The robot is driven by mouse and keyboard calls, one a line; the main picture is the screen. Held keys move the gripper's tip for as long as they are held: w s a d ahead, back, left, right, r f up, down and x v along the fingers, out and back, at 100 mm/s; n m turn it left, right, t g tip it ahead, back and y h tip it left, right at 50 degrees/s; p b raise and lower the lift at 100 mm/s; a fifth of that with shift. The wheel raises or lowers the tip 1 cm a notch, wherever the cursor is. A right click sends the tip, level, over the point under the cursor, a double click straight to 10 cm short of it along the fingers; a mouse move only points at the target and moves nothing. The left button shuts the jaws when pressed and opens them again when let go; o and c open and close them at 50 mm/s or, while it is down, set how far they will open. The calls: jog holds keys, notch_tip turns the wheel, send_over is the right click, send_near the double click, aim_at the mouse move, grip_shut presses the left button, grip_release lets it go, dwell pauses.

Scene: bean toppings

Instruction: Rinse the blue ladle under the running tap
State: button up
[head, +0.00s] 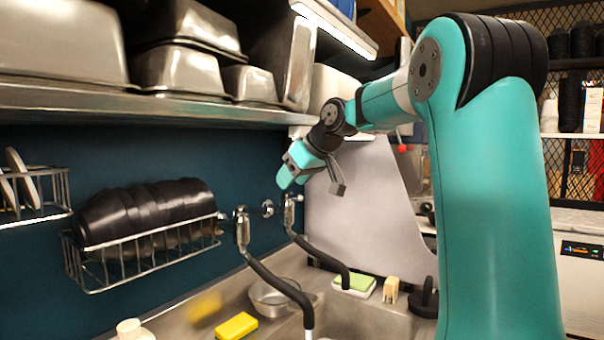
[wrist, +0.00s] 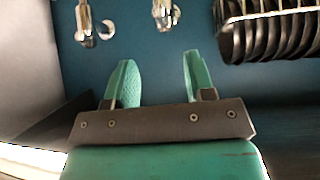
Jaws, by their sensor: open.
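My gripper (head: 312,182) is raised in front of the blue wall, above the sink and near the taps. In the wrist view its two teal fingers (wrist: 160,62) are apart, with nothing between them. The left tap (head: 242,228) and the right tap (head: 290,212) are on the wall, each with a black hose bending down over the sink (head: 372,318). A small pale patch shows under the left hose's end at the picture's bottom edge; I cannot clearly tell whether it is water. Both taps also show at the top of the wrist view (wrist: 165,14). I see no blue ladle in either view.
A wire rack (head: 150,243) of black bowls hangs left of the taps. A steel shelf (head: 150,105) with metal pans is above. A clear bowl (head: 270,300), a yellow sponge (head: 236,326) and a green sponge (head: 355,283) sit around the sink.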

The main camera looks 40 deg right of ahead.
jog(key=v, duration=0.3)
jog(key=shift+s+r, duration=0.25)
dwell(0.4)
jog(key=s+a+f+n+g+y, duration=0.1)
jog(key=s+a+f, duration=0.15)
jog(key=a, duration=0.45)
jog(key=s+a+f+n+g+y, duration=0.1)
jog(key=a+f, duration=0.3)
jog(key=a, duration=0.2)
jog(key=s+a+f+g+y, duration=0.1)
jog(key=a+f, duration=0.2)
jog(key=a, duration=0.4)
jog(key=s+a+f+n+g, duration=0.1)
jog(key=s+a+f+g, duration=0.2)
jog(key=s, duration=0.7)
jog(key=s+a+f+n+g, duration=0.2)
jog(key=s+a+f+g, duration=0.1)
jog(key=s+a+f, duration=0.5)
jog(key=s+a, duration=0.2)
jog(key=shift+s+f+n, duration=0.2)
jog(key=shift+s+n, duration=0.1)
jog(key=shift+s, duration=0.05)
